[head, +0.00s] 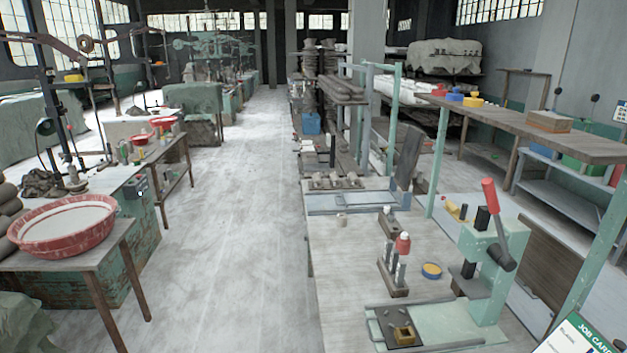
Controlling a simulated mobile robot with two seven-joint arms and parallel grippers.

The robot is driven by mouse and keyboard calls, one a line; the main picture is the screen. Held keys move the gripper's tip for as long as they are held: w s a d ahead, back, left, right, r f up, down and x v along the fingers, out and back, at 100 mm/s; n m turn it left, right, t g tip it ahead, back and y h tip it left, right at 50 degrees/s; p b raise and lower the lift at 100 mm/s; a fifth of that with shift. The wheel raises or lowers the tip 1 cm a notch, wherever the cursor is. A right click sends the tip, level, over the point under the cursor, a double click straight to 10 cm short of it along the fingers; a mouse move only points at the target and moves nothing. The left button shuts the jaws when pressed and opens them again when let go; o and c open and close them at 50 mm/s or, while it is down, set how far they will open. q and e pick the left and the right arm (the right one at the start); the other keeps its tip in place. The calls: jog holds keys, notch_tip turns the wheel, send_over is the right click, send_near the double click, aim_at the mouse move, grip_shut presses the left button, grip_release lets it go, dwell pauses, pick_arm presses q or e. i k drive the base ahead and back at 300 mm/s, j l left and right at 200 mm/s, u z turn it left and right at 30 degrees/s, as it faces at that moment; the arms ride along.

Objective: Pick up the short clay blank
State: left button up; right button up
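Several similar pale-brown lumps (336,181) sit in a row at the back of the bench, behind a flat grey tray (322,202). Neither of my grippers is in view.
A green lever press (490,262) with a red handle stands at the bench's right. Nearby are a block holding upright tools (392,278), a yellow-rimmed round tin (431,270) and a green plate (440,322). Left, a red basin (62,240) sits on a table; the aisle (235,220) is clear.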

aim_at(341, 218)
jog(key=i, duration=2.2)
jog(key=i+z, duration=0.15)
jog(key=i, duration=0.35)
jog(key=i+j+z, duration=0.1)
jog(key=i, duration=0.4)
jog(key=i+j+z, duration=0.15)
jog(key=i, duration=0.35)
jog(key=i+j+z, duration=0.1)
jog(key=i+j, duration=0.15)
jog(key=i, duration=0.25)
